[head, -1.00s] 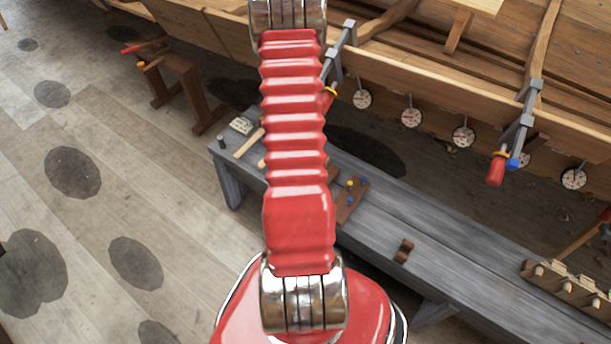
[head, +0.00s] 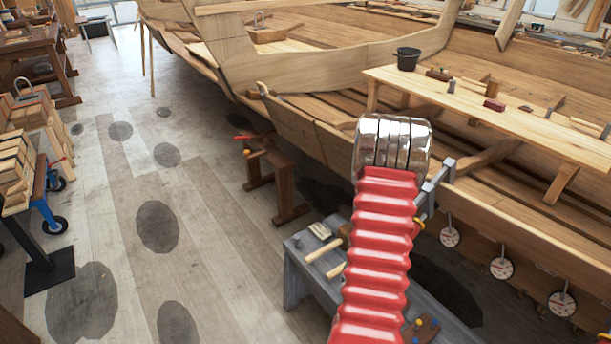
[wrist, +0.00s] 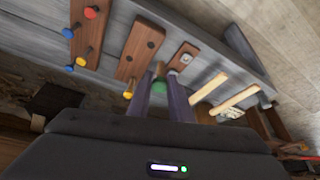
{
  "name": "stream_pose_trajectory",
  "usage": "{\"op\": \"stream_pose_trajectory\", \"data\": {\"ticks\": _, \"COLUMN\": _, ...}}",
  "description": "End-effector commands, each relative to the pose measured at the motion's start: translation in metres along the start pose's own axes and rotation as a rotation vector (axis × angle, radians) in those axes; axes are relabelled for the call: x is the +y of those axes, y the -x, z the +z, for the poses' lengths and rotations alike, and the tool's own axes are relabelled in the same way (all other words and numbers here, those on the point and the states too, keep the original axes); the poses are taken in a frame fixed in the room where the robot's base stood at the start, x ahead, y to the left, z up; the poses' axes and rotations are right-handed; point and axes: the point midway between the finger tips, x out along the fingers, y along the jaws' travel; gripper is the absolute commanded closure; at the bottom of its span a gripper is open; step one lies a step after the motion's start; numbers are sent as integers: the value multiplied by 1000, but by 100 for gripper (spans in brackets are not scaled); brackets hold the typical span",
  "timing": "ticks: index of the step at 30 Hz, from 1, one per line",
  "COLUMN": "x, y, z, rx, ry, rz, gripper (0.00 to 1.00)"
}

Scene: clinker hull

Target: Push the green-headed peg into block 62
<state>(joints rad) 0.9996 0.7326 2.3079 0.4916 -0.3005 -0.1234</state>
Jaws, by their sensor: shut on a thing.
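My gripper (wrist: 162,92) shows in the wrist view with its two dark fingers close together. It is shut on the green-headed peg (wrist: 159,86), whose green shows between the fingers; the rest of the peg is mostly hidden. Beyond the fingers lie a brown block with dark holes (wrist: 139,48) and a smaller brown block with a grey patch (wrist: 182,57). I cannot read a number on either, so I cannot tell which is block 62. The held peg appears apart from the blocks.
Two pale handles (wrist: 235,101) lie to the right.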

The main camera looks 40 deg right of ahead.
Motion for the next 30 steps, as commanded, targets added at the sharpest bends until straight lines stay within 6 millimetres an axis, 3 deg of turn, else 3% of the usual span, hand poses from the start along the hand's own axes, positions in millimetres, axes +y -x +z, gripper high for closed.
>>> {"op": "stream_pose_trajectory", "data": {"ticks": 14, "x": -149, "y": 58, "z": 46, "rx": 1, "ry": 440, "rz": -191, "gripper": 100}}
{"op": "stream_pose_trajectory", "data": {"ticks": 21, "x": -215, "y": 94, "z": 84, "rx": -1, "ry": 648, "rz": -280, "gripper": 100}}
{"op": "stream_pose_trajectory", "data": {"ticks": 30, "x": -285, "y": 145, "z": 144, "rx": -1, "ry": 893, "rz": -381, "gripper": 100}}
